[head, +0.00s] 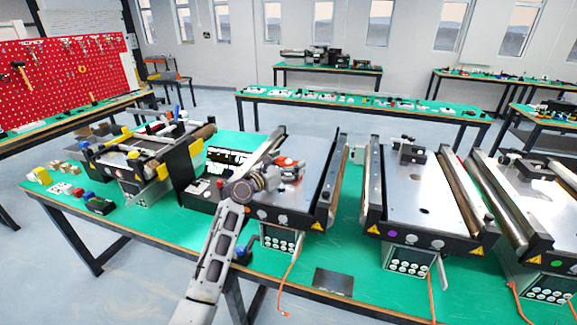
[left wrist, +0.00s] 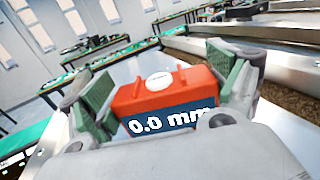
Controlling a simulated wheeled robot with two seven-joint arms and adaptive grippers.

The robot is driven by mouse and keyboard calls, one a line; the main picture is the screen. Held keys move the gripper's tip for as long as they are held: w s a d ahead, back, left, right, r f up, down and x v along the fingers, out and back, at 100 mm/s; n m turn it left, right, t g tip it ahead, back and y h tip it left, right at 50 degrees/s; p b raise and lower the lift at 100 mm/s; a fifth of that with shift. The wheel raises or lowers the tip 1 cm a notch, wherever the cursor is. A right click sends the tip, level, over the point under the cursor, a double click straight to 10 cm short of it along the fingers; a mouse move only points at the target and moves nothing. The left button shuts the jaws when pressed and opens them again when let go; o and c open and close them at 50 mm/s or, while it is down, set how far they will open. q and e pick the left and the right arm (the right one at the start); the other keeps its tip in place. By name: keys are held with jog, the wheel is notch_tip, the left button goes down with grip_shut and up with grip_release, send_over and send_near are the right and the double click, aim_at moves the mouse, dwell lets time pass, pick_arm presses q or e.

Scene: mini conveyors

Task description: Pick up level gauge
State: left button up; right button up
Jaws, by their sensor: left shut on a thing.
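The level gauge (left wrist: 160,92) is a small red device with a white round spot on top and a dark face reading "0.0 mm". It fills the middle of the left wrist view. My left gripper (left wrist: 168,88) is shut on it, with a green-padded finger at each side. In the head view the red gauge (head: 287,162) shows at the end of my left gripper (head: 284,166), over the metal top of a mini conveyor (head: 285,195). I cannot tell whether it touches that top. My right gripper is not in view.
Two more mini conveyors (head: 415,190) (head: 530,200) stand to the right on the green table (head: 345,232). Black raised rails flank the conveyor under my gripper. A yellow-and-black unit (head: 140,160) and small coloured parts lie left. A dark plate (head: 333,282) lies at the front edge.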

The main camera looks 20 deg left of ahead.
aim_at(288, 161)
pick_arm(q)
notch_tip(288, 161, up, 8)
jog(key=shift+p, duration=0.4)
jog(key=shift+r, duration=0.8)
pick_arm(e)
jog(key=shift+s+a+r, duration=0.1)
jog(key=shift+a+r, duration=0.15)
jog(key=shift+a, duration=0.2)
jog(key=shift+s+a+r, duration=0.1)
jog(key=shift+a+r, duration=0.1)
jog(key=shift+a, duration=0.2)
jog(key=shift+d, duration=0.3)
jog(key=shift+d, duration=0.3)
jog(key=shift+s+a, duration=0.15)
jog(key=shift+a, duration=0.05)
